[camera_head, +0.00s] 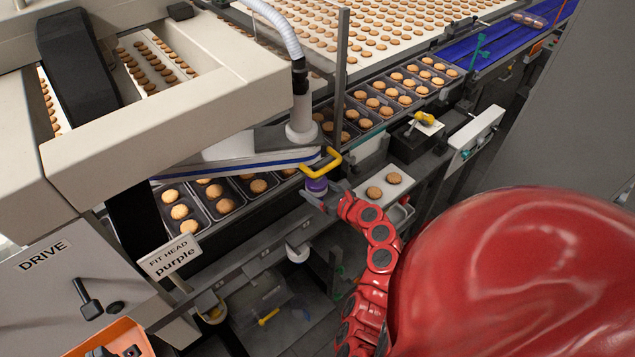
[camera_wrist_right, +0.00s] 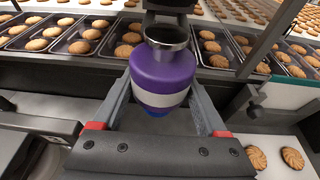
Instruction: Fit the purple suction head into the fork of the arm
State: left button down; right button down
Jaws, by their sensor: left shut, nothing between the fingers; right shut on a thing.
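The purple suction head (camera_wrist_right: 165,72) has a pale band and a metal collar on top. It is upright between the fingers of my right gripper (camera_wrist_right: 163,105), which is shut on it. In the head view the purple head (camera_head: 316,186) sits just below the yellow fork-shaped piece (camera_head: 321,165) at the end of the white arm (camera_head: 235,160) with a blue stripe. My right gripper (camera_head: 322,200) reaches it from below right. In the wrist view a dark part (camera_wrist_right: 168,6) is right above the collar; I cannot tell whether they touch. My left gripper is not in view.
A sign (camera_head: 170,257) reads "FIT HEAD purple". Black biscuit trays (camera_head: 225,220) line the conveyor behind the head. A pale plate (camera_head: 372,200) with two biscuits lies to its right. A drive box (camera_head: 60,290) and an orange bin (camera_head: 125,335) are at lower left.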

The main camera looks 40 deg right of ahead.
aim_at(311, 181)
jog(key=shift+r+p, duration=0.15)
jog(key=shift+p, duration=0.6)
dwell(1.2)
jog(key=shift+w+a+p, duration=0.15)
jog(key=shift+w+p, duration=0.25)
jog(key=shift+w, duration=1.7)
grip_release()
jog(key=shift+s+d+r+b, duration=0.2)
jog(key=shift+s+b, duration=0.1)
jog(key=shift+s, duration=0.3)
jog(key=b+v, duration=0.5)
jog(key=v, duration=1.1)
jog(key=shift+a, duration=0.2)
jog(key=shift+s, duration=0.15)
